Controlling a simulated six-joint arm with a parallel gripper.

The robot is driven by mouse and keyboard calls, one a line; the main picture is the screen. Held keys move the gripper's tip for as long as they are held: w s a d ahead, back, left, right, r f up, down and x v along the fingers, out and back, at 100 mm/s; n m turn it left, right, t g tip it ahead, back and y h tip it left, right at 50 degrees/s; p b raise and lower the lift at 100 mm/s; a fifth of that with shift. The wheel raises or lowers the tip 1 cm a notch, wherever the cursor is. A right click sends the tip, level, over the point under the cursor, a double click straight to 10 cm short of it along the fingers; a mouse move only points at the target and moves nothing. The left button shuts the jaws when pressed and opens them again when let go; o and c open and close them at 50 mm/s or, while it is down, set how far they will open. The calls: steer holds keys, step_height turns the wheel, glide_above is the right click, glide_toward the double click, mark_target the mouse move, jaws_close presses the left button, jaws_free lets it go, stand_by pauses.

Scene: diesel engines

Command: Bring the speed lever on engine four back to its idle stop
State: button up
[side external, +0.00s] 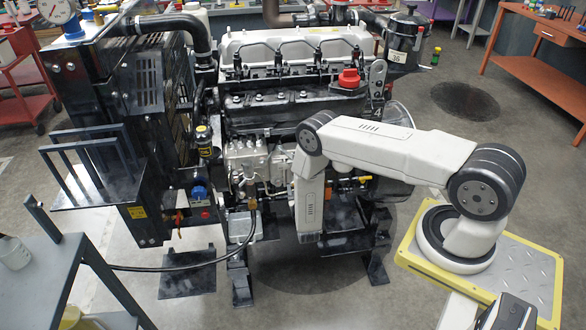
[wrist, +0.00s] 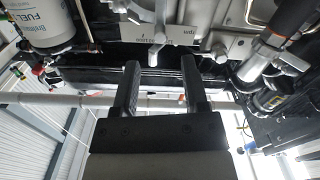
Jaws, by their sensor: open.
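In the side external view my gripper is hidden behind my wrist link. The idle stop cannot be made out.
A white fuel filter (wrist: 46,22) is at the upper left of the wrist view. A metal fitting with a pipe (wrist: 262,60) is close on the right. In the side external view a black hose (side external: 190,268) runs from the engine to a grey cart (side external: 62,262).

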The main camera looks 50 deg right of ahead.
steer(key=shift+x, duration=3.4)
jaws_close()
steer(key=shift+s+d, duration=0.1)
